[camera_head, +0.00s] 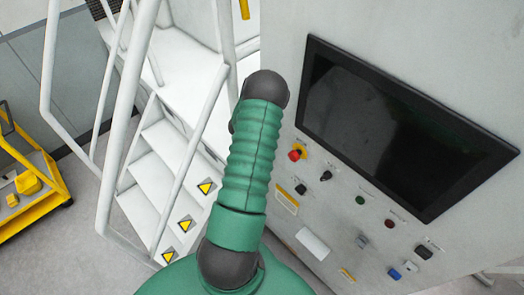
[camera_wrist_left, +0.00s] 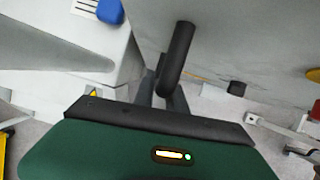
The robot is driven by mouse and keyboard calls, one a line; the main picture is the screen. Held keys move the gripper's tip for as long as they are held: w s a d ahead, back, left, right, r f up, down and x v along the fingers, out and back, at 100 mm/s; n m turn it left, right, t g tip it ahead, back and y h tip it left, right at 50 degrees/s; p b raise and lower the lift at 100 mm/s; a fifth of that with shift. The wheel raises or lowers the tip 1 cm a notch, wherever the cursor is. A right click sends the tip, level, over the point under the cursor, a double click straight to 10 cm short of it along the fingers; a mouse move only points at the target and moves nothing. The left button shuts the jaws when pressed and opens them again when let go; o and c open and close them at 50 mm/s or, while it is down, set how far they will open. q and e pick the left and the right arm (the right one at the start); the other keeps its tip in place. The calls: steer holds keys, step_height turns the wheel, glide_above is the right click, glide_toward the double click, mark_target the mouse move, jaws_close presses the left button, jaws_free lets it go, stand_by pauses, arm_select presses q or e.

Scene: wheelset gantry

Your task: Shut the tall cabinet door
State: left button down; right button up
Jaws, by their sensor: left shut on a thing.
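In the left wrist view my left gripper (camera_wrist_left: 160,98) is shut on a black bar handle (camera_wrist_left: 178,58). The handle stands out from a broad pale grey panel (camera_wrist_left: 235,35), which looks like the cabinet door. How far the door stands open cannot be told. In the head view a tall pale grey cabinet (camera_head: 290,75) with a dark screen fills the right side. One green arm of mine reaches up in front of it. Its gripper is hidden there, and the handle does not show in that view. My right gripper is in neither view.
The cabinet front carries a black screen (camera_head: 400,130), a red emergency knob (camera_head: 297,154) and several buttons. White stairs (camera_head: 165,150) with railings stand left of it. A yellow cart (camera_head: 45,195) is at the far left. Grey floor (camera_head: 90,220) lies between the cart and the stairs.

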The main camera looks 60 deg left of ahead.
arm_select(q)
steer(key=shift+w+a+r, duration=0.15)
steer(key=shift+w+r, duration=0.2)
steer(key=shift+w, duration=0.25)
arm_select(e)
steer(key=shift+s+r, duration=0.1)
arm_select(q)
steer(key=c, duration=1.6)
jaws_free()
steer(key=shift+w, duration=0.15)
steer(key=shift+o, duration=1.2)
steer(key=shift+w+a+f, duration=0.1)
steer(key=shift+a+f, duration=0.05)
steer(key=shift+f, duration=0.05)
steer(key=shift+w+a+f, duration=0.15)
steer(key=shift+a+f, duration=0.05)
steer(key=shift+f, duration=0.05)
steer(key=shift+s+r, duration=0.2)
steer(key=shift+s, duration=0.05)
steer(key=b+v, duration=0.1)
steer(key=v, duration=1.5)
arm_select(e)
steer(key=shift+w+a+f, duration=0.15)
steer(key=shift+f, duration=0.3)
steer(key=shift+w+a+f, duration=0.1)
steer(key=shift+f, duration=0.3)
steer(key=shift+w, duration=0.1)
